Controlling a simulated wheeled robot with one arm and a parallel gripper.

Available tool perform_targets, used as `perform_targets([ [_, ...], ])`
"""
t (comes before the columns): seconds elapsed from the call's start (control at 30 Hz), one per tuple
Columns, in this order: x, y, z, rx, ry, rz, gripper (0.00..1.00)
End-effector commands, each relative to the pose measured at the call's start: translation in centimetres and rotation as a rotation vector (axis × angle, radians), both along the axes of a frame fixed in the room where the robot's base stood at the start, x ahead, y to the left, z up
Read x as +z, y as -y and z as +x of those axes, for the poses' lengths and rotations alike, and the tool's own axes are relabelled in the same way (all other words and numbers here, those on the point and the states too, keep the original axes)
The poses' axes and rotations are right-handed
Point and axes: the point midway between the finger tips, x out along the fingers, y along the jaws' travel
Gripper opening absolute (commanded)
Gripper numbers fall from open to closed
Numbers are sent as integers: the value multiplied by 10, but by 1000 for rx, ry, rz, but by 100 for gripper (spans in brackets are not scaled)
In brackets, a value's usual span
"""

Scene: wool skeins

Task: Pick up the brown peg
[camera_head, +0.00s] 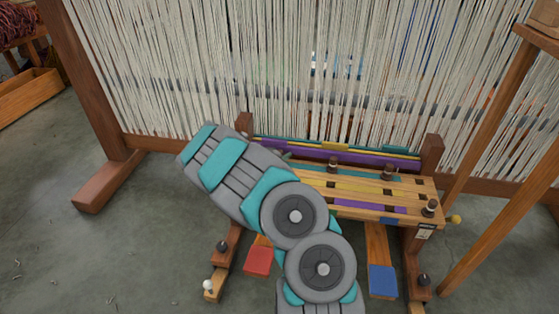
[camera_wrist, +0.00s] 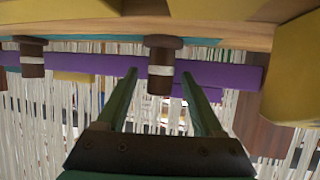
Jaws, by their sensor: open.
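A brown peg with a pale band (camera_wrist: 160,85) shows in the middle of the wrist view, beside a purple strip. My gripper (camera_wrist: 161,73) is open, with one green finger to each side of this peg in the picture. I cannot tell whether the fingers reach the peg's depth; no contact shows. A similar brown peg (camera_wrist: 32,68) is at the left of the wrist view. In the head view, similar dark brown pegs stand on the loom's slatted top, one near its back middle (camera_head: 333,164), one to the right (camera_head: 387,171).
The wooden loom bench (camera_head: 425,187) has coloured strips and an upright end post (camera_head: 432,153). Pale warp threads (camera_head: 290,70) hang close behind it. A yellow block (camera_wrist: 295,75) stands close at the right of the wrist view. Open floor lies at the left.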

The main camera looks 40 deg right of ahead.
Motion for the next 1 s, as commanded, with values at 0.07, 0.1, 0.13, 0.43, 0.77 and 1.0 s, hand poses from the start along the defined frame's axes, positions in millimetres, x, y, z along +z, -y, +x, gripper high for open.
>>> perform_targets([
  [0.07,0,0,0,0,0,0,69],
  [0.1,0,0,0,0,0,0,69],
  [0.13,0,0,0,0,0,0,69],
  [0.43,0,0,0,0,-1,0,37],
  [0.77,0,0,0,0,-1,0,0],
  [1.0,0,0,0,0,-1,0,0],
])
